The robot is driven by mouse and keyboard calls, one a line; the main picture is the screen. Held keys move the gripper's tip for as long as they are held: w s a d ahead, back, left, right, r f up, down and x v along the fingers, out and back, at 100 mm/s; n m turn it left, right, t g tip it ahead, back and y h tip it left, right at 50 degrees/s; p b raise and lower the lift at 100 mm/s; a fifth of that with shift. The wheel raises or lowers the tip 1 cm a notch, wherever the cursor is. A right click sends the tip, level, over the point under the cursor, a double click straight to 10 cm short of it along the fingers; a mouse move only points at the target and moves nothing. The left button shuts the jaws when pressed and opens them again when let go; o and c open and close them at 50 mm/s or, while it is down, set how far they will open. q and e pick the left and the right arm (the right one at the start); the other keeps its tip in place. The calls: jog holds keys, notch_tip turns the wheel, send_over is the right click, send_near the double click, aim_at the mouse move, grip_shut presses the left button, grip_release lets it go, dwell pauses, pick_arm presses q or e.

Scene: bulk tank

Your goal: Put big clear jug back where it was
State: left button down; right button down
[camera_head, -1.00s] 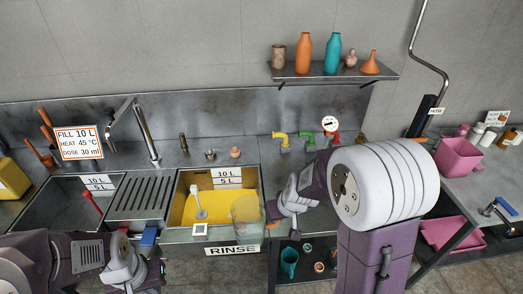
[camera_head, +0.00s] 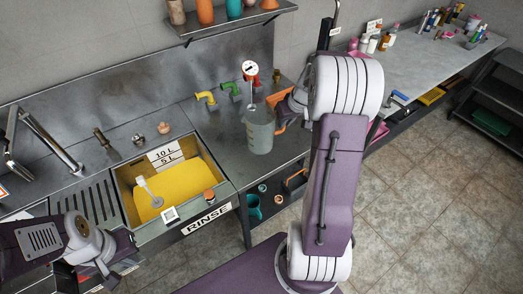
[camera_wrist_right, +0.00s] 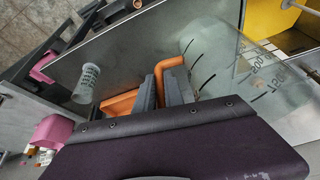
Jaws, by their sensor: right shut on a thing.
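The big clear jug (camera_head: 260,133) has an orange handle and dark measuring marks. It is upright over the steel counter right of the yellow sink; I cannot tell if its base touches the counter. My right gripper (camera_head: 287,108) is shut on its handle, on the jug's right side. In the right wrist view, the jug (camera_wrist_right: 228,62) and its handle (camera_wrist_right: 173,66) show beside my right gripper's fingers (camera_wrist_right: 165,92). My left gripper (camera_head: 105,262) is empty near the front edge left of the sink; its fingertips are too unclear to tell open from shut.
The yellow sink (camera_head: 125,190) holds yellow liquid. Colored taps (camera_head: 205,97) and a round gauge (camera_head: 250,69) stand behind the jug. A teal jug (camera_head: 254,206) sits on the shelf below. A small marked clear cup (camera_wrist_right: 87,83) shows in the wrist view.

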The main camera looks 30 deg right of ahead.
jog(key=s+d+m, duration=0.3)
jog(key=s+d, duration=0.2)
jog(key=d, duration=0.3)
jog(key=shift+h, duration=0.5)
jog(key=w+a+f+p, duration=0.1)
jog(key=w+a+f, duration=0.1)
jog(key=w+f, duration=0.1)
jog(key=w+a+f+p, duration=0.2)
jog(key=w+f, duration=0.1)
jog(key=f, duration=0.1)
jog(key=w+a+f+p, duration=0.1)
jog(key=w+f, duration=0.2)
jog(key=f, duration=0.1)
jog(key=shift+w+a, duration=0.35)
jog(key=shift+a, duration=0.05)
jog(key=shift+w+d+f, duration=0.1)
jog(key=shift+f, duration=0.25)
jog(key=shift+f, duration=0.15)
jog(key=c, duration=1.4)
grip_release()
jog(key=shift+c, duration=0.2)
